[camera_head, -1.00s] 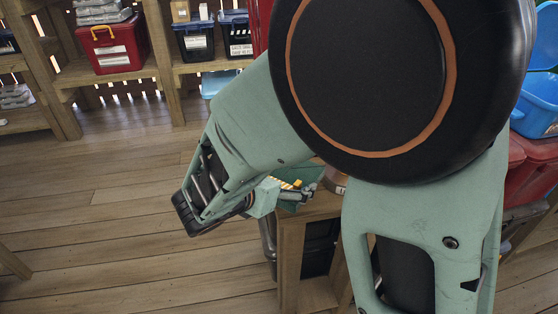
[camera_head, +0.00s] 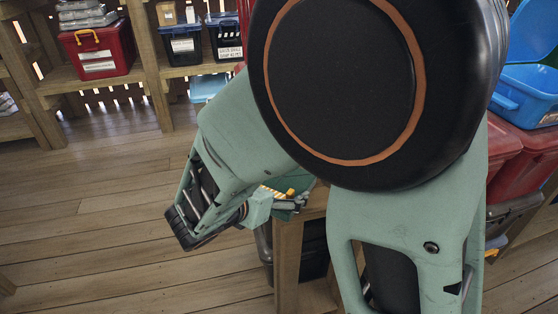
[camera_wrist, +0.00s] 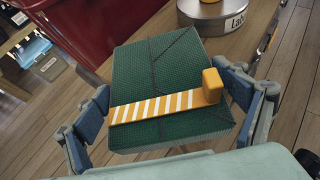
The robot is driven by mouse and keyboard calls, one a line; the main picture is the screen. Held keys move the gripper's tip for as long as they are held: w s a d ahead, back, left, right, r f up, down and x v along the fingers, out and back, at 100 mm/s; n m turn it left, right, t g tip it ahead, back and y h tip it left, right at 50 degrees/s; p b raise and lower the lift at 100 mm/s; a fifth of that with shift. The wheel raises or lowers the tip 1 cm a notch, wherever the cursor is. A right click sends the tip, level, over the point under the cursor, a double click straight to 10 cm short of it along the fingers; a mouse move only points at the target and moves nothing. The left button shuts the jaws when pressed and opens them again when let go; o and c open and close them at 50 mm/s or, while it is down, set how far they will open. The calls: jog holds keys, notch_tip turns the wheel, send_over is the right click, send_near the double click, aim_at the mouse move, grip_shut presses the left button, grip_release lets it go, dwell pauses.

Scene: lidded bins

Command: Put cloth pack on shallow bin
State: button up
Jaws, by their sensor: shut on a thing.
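The cloth pack (camera_wrist: 155,72) looks like a dark green, box-shaped bundle with thin dark cords, an orange-and-white striped band and an orange block at one end. My gripper (camera_wrist: 168,112) is shut on it, with one finger at each side. In the head view a small part of the pack (camera_head: 296,184) shows beyond my arm, beside my gripper (camera_head: 284,199). My arm hides most of the pack there. An open blue bin (camera_head: 535,92) stands at the right edge of the head view. I cannot tell which bin is the shallow bin.
A wooden stand (camera_head: 288,262) is close by the gripper. A round labelled container (camera_wrist: 222,16) and a red bin (camera_wrist: 88,32) are near the pack. Red bins (camera_head: 520,165) stand at right. Back shelves hold a red case (camera_head: 100,50) and dark bins (camera_head: 182,46). The left floor is clear.

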jog(key=o, duration=1.1)
jog(key=shift+f, duration=0.15)
jog(key=shift+o, duration=1.1)
jog(key=shift+r, duration=0.2)
